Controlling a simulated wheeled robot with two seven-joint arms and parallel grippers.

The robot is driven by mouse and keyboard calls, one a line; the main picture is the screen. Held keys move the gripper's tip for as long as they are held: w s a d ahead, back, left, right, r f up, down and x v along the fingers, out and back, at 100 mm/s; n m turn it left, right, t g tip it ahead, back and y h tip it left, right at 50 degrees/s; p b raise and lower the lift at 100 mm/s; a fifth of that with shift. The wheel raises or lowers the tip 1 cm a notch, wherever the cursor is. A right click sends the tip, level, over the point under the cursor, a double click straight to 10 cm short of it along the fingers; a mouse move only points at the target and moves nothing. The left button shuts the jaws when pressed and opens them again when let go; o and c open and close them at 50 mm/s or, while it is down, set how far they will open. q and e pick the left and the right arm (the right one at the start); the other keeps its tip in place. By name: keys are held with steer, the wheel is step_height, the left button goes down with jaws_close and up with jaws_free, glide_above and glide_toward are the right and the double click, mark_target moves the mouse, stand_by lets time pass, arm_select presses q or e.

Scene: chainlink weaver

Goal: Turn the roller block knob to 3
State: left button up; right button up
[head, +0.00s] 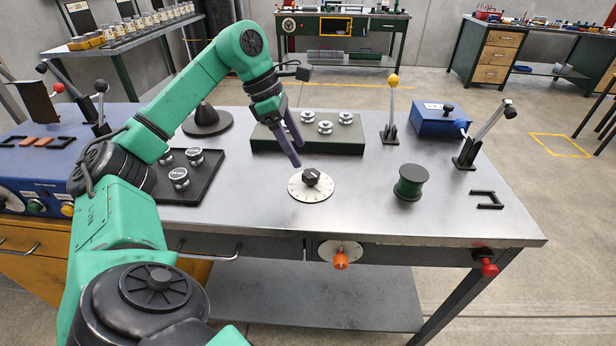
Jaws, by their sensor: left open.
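A black knob (311,177) sits on a round white dial (325,190) in the middle of the metal table. The dial marks are too small to read. The dark green roller block (262,139), with three silver rollers on top, lies just behind the dial. My left gripper (294,152) is open and empty, its purple fingers pointing down, just above and behind the knob and in front of the roller block. It appears apart from the knob. An orange knob (341,260) on a pale round plate is on the table's front face. My right gripper is not in view.
A dark tray (206,184) with silver rollers is at left, and a black cone (206,117) behind it. A green spool (410,183), a yellow-topped lever (391,110), a blue box (438,122) and a black bracket (488,199) are at right. The table's front middle is clear.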

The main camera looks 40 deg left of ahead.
mark_target(310, 173)
arm_select(q)
steer(key=x, duration=0.6)
steer(key=shift+w+f+b, duration=0.1)
steer(key=shift+f+b, duration=0.05)
steer(key=shift+b, duration=0.15)
steer(key=shift+w+d+f, duration=0.1)
steer(key=shift+d+f, duration=0.1)
steer(key=shift+f, duration=0.25)
jaws_close()
